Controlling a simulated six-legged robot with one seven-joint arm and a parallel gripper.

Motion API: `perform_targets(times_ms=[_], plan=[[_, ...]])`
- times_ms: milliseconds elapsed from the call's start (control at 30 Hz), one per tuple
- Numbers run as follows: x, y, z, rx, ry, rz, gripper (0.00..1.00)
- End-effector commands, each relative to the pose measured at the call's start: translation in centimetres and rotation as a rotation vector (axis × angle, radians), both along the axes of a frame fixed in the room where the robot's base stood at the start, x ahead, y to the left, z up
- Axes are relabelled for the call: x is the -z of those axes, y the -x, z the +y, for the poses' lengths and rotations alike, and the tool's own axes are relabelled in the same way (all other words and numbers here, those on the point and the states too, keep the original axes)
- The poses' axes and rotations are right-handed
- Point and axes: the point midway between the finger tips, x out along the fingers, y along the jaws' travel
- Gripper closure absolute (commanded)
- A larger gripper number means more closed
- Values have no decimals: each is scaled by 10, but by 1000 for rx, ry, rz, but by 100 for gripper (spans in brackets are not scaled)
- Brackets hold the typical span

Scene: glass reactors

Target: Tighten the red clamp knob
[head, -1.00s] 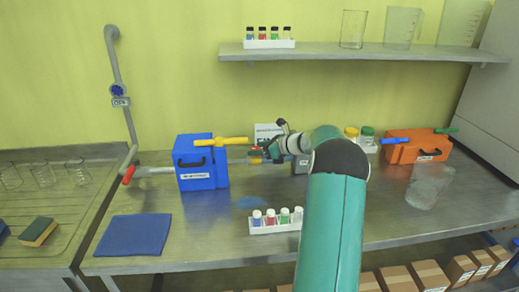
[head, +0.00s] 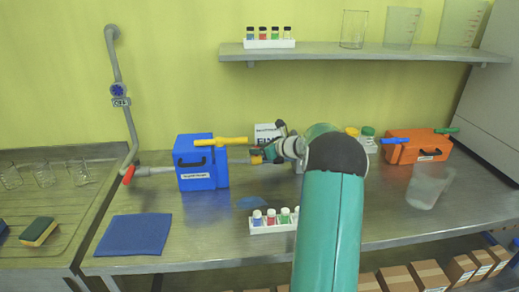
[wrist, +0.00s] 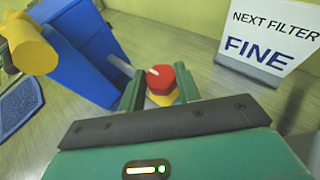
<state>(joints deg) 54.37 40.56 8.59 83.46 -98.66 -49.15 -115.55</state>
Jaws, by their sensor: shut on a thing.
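The red clamp knob (wrist: 160,77) shows in the wrist view between the two fingertips of my gripper (wrist: 159,88). A yellow part (wrist: 163,98) sits just below the knob. A thin grey rod (wrist: 120,65) runs from the blue box toward the knob. My gripper is shut on the red knob. In the head view my gripper (head: 268,152) is at the rod to the right of the blue box (head: 202,163), and the knob is hidden there.
A "NEXT FILTER FINE" sign (wrist: 265,40) stands close behind my gripper. A vial rack (head: 273,227) is in front, and a blue cloth (head: 134,235) lies front left. An orange box (head: 418,146) and a clear beaker (head: 428,187) stand right. A shelf (head: 365,53) is above.

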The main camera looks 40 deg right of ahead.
Motion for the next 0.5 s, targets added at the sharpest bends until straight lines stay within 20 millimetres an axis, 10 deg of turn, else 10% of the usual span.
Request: perform_targets(times_ms=[500], plan=[[-1, -1, 10, 400, 1, 1, 90]])
